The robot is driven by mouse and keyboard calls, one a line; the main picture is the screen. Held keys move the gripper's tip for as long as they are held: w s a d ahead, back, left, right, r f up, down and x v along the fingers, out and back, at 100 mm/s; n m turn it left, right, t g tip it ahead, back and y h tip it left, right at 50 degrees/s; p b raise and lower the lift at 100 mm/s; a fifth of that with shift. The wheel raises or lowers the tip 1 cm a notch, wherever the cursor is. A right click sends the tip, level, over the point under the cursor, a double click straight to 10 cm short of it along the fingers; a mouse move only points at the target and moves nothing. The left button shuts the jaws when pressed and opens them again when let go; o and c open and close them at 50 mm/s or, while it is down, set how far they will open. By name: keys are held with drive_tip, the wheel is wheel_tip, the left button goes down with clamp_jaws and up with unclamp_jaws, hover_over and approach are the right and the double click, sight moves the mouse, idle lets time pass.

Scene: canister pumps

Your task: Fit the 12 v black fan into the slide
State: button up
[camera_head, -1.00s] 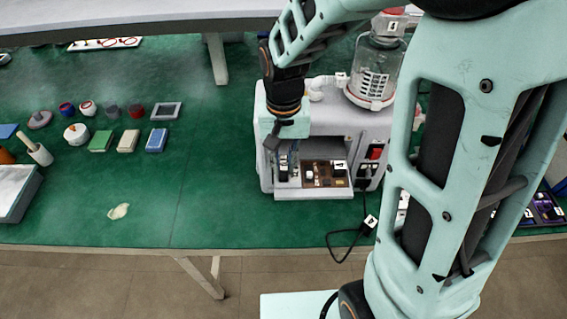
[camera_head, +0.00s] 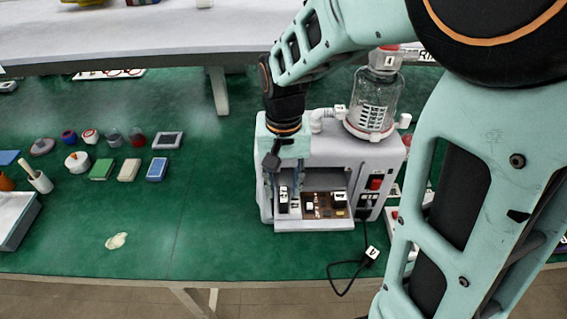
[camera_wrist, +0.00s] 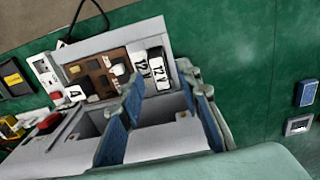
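The white pump machine (camera_head: 330,160) stands on the green table with its front bay open. A dark block with a white label (camera_head: 283,197), likely the 12 V black fan, sits at the bay's left end. In the wrist view two labels reading 12 V lie side by side, one on the left piece (camera_wrist: 141,68) and one on the right piece (camera_wrist: 158,72). Which is the fan and which the slide I cannot tell. My gripper (camera_head: 285,178) points down at the bay's left side. In the wrist view its blue-padded fingers (camera_wrist: 163,90) are apart, with nothing clearly held between them.
A brown circuit board (camera_head: 322,204) lies right of the labelled block, inside the bay. A glass canister (camera_head: 374,100) stands on the machine. A black cable (camera_head: 345,275) hangs in front. Small parts and blocks (camera_head: 128,170) lie to the left, with bare table between.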

sight(284, 194)
wheel_tip(284, 194, up, 9)
drive_tip(key=shift+f, duration=0.15)
